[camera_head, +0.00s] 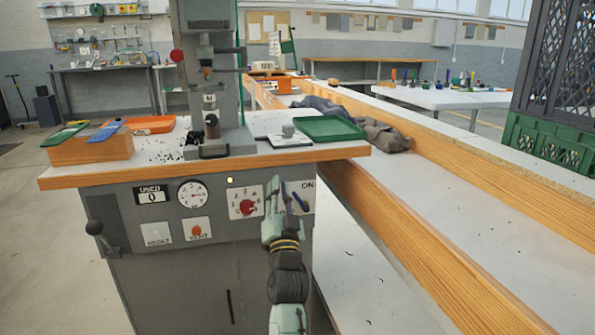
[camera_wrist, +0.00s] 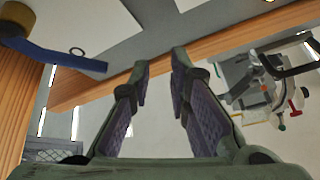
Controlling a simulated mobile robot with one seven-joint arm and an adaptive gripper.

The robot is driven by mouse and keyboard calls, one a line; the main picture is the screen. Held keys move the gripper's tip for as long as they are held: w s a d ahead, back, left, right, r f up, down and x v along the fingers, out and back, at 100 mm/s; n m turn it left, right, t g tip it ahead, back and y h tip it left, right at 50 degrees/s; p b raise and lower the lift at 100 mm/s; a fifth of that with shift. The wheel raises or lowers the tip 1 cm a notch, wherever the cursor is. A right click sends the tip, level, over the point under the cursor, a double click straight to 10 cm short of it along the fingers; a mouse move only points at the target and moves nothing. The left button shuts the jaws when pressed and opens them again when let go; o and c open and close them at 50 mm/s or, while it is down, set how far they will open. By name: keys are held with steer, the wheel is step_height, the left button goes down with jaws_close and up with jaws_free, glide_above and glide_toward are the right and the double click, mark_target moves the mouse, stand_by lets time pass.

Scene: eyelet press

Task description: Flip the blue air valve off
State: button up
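The blue air valve (camera_head: 299,200) is on the right of the machine's grey front panel, beside a plate marked ON. In the wrist view its blue lever (camera_wrist: 62,55) reaches in from the upper left and ends short of the fingers. My gripper (camera_head: 277,187) is in front of the panel, just left of the lever in the head view and hiding part of the valve's plate. In the wrist view my gripper (camera_wrist: 160,62) has its two fingers apart with nothing between them. The lever lies outside them, to the left.
A red knob (camera_head: 247,207) on a numbered plate is just left of my gripper. A gauge (camera_head: 193,194) and two labelled plates are further left. The wooden bench edge (camera_head: 200,168) juts out above the panel. A wooden rail (camera_head: 430,255) runs along the right.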

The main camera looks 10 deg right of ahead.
mark_target(298, 200)
steer(key=s+d+f+n+g+h+p, duration=0.1)
steer(key=s+d+f+n+g+p, duration=0.25)
steer(key=s+n+g+p, duration=0.55)
steer(key=w+n+t+p, duration=0.1)
steer(key=w, duration=0.2)
steer(key=w+d+n+t, duration=0.1)
steer(key=w, duration=0.3)
steer(key=w+t+p, duration=0.1)
steer(key=w, duration=0.3)
steer(key=shift+w+d+f+n+p, duration=0.15)
steer(key=shift+d+f+n+p, duration=0.15)
steer(key=shift+d+n+p, duration=0.1)
jaws_close()
